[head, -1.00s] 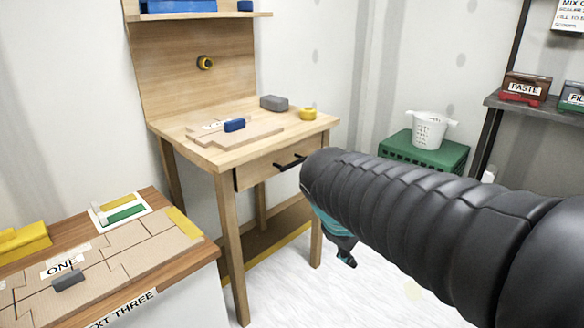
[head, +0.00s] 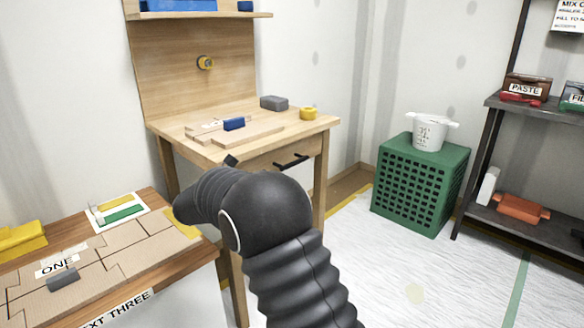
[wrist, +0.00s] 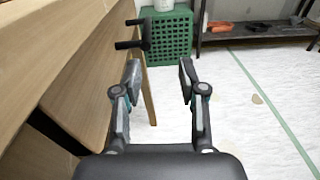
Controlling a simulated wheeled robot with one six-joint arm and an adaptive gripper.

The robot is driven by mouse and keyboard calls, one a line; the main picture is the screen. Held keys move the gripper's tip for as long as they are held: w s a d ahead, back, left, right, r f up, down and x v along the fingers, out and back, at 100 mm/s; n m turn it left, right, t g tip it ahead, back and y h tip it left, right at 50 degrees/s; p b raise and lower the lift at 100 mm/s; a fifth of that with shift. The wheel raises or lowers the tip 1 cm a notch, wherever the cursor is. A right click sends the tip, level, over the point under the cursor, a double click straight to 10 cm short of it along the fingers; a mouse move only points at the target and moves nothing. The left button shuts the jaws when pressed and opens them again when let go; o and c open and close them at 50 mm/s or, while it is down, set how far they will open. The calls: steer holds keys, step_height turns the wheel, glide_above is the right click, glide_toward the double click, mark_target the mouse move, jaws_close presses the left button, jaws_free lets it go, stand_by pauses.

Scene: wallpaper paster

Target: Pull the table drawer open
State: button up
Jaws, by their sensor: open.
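The wooden table (head: 205,153) stands ahead, and its drawer front (head: 262,166) lies under the top, looking shut. The drawer's black bar handle (head: 291,162) shows in the head view, right of my bent arm. In the wrist view the handle (wrist: 146,34) sticks out from the wooden front, beyond my fingertips and up-left of the gap between them. My gripper (wrist: 159,72) is open and empty, apart from the handle, with the table's side along its left. In the head view my arm hides most of the gripper and part of the drawer's lower front.
A wooden bench (head: 190,250) with cardboard pieces stands at the lower left. A green crate (head: 421,185) holding a white bucket (head: 430,132) stands right of the table, beside a dark shelf (head: 508,225). The floor between is clear. A blue block (head: 234,124) lies on the tabletop.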

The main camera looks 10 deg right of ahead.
steer(key=shift+n+t, duration=0.4)
steer(key=x, duration=0.4)
steer(key=w+x, duration=0.1)
steer(key=x, duration=0.3)
steer(key=a+x, duration=0.1)
steer(key=x, duration=0.4)
steer(key=shift+w+f, duration=0.2)
jaws_close()
